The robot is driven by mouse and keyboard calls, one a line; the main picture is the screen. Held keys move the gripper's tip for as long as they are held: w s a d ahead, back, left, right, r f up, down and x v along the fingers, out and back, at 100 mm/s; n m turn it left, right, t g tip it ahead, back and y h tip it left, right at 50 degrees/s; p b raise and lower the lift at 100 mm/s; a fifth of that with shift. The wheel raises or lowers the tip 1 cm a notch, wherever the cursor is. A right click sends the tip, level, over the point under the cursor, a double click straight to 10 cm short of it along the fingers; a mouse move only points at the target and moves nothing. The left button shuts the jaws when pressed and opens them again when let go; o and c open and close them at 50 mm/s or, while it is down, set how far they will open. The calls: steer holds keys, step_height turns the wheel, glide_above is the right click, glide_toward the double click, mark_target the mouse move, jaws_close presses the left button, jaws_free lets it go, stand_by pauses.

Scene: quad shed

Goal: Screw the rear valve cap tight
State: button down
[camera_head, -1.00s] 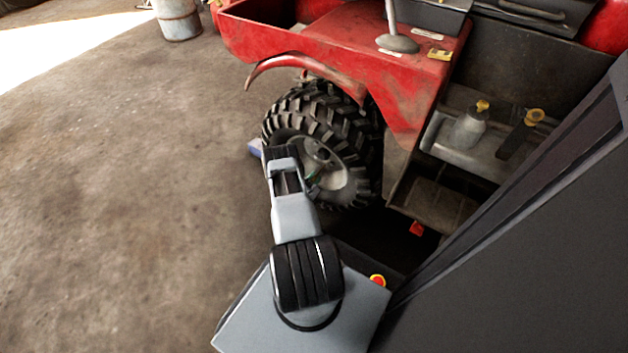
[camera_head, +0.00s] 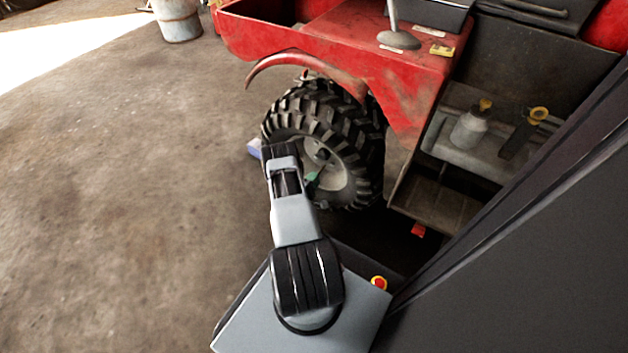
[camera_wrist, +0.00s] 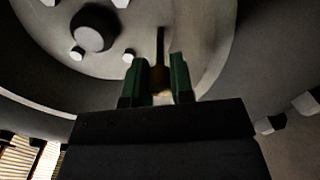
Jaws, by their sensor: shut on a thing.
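The rear wheel (camera_head: 352,130) of the red quad has a knobbly black tyre and a pale rim. In the wrist view the rim (camera_wrist: 205,30) fills the upper part, with a dark hub (camera_wrist: 93,28) and several nuts. A thin dark valve stem (camera_wrist: 160,45) runs down between the green fingertips of my gripper (camera_wrist: 160,82). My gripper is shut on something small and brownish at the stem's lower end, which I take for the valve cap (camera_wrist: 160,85). The fingers partly hide it, so its seating cannot be told. In the head view my arm covers part of the wheel.
The red fender (camera_head: 310,68) overhangs the wheel.

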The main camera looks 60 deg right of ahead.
steer(key=shift+m, duration=0.7)
steer(key=c, duration=1)
jaws_free()
steer(key=shift+a+p, duration=1.35)
steer(key=shift+a, duration=2.45)
